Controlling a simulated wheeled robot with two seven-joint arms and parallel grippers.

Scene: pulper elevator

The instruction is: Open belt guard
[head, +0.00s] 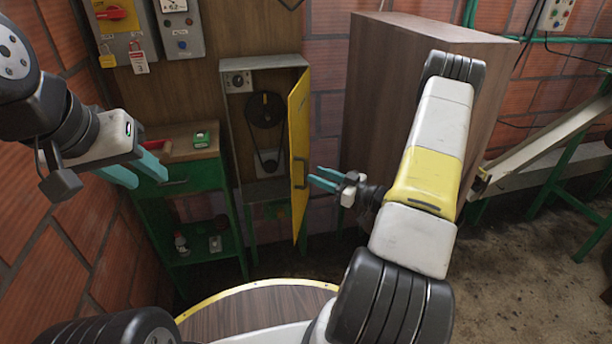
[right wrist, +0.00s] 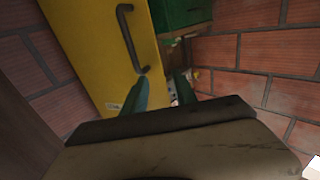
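The belt guard (head: 299,150) is a yellow hinged door on a grey cabinet (head: 232,128). It stands swung out from the cabinet's right side, so the pulley and belt (head: 265,112) inside show. Its dark bar handle (head: 299,172) also shows in the right wrist view (right wrist: 129,38). My right gripper (head: 325,180) is just right of the guard, apart from the handle, with teal fingers spread and nothing between them. In the right wrist view its fingers (right wrist: 160,90) point towards the guard's lower part. My left gripper (head: 147,171) is open and empty at the left, before the green bench.
A green bench (head: 178,185) with a drawer and lower shelf stands left of the cabinet. A large wooden box (head: 385,80) stands behind my right arm. Switch boxes (head: 182,35) hang on the back board. Floor at the centre right is clear.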

